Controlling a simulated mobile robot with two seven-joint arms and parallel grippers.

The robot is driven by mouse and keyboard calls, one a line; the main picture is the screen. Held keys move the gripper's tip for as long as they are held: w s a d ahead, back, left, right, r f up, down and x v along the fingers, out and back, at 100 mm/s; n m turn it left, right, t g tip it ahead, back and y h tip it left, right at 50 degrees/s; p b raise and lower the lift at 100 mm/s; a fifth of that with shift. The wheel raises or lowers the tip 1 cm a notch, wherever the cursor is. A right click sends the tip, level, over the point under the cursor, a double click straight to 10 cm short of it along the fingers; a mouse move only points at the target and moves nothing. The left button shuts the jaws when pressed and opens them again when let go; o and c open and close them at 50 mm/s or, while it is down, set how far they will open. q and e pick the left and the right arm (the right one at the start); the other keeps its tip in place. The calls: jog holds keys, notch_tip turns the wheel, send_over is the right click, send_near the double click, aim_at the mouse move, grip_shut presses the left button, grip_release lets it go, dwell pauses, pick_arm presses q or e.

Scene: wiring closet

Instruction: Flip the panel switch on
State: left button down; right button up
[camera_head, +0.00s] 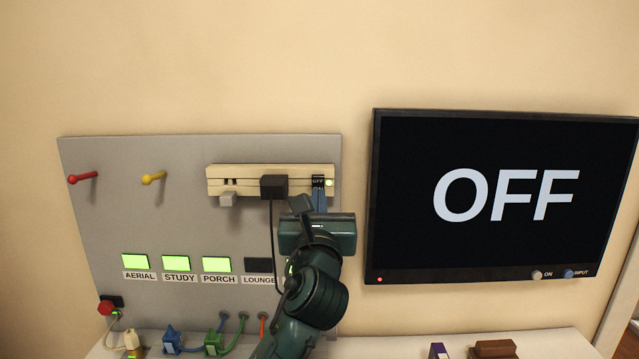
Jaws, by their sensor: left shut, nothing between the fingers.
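A dark switch (318,181) with a small "OFF" label sits at the right end of the cream power strip (245,171) on the grey panel (195,220). A small light (329,182) glows beside it. My left gripper (318,198) is shut and empty, its fingers pointing up just below the switch. The fingers hide the lower part of the switch, and I cannot tell whether they touch it. My right gripper is not in view.
A black plug (273,187) with a hanging cord is in the strip, close left of my gripper. A monitor (500,195) reading "OFF" hangs on the right. Red (83,178) and yellow (153,178) levers stick out at left. Lit tiles (176,263) and coloured plugs (172,341) are below.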

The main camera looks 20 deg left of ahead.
pick_arm(q)
jog(key=s+d+p, duration=0.1)
jog(key=s+p, duration=0.1)
jog(key=s, duration=0.3)
jog(key=shift+s+d, duration=0.35)
jog(key=shift+s, duration=0.05)
